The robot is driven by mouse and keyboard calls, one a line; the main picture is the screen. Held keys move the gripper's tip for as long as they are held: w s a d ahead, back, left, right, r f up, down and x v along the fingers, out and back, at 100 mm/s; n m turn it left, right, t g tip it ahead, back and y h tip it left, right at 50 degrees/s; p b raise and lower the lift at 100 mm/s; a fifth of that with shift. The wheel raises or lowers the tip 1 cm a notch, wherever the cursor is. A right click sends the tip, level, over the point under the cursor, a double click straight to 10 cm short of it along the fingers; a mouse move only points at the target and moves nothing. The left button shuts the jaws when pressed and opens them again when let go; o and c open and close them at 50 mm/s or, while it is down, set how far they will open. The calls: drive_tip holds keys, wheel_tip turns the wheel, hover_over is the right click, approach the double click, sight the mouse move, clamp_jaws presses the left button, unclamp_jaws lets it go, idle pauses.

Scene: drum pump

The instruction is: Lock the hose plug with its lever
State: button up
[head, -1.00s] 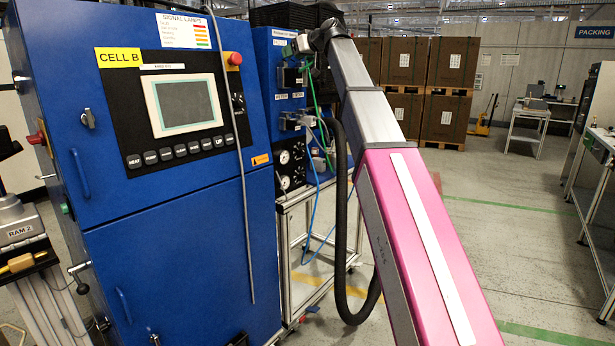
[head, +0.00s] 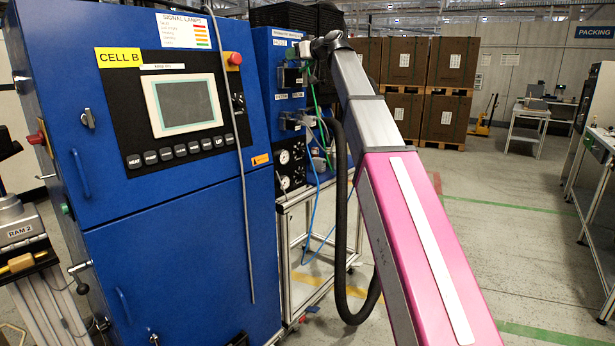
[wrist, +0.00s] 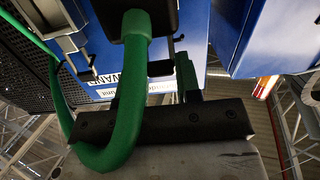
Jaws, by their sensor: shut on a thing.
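A dark bracket-like part (wrist: 160,68), possibly the lever, shows just beside the hose. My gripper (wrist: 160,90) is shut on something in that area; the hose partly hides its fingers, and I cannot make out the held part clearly. In the head view, the green hose (head: 314,95) hangs at the blue connection panel (head: 287,95), and my wrist reaches the panel's top right.
The blue Cell B cabinet (head: 180,220) stands left of the panel. Pressure gauges (head: 285,157) and blue tubing (head: 316,215) are below the sockets. A black hose (head: 340,230) hangs beside my arm. Open floor (head: 480,235) lies to the right.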

drive_tip(key=shift+s+d+f+t+y, duration=0.1)
drive_tip(key=shift+f+t+y, duration=0.2)
drive_tip(key=shift+y, duration=0.1)
drive_tip(key=shift+s+d+f+t+y, duration=0.1)
drive_tip(key=shift+f+t+y, duration=0.2)
drive_tip(key=shift+y, duration=0.1)
drive_tip(key=o, duration=0.8)
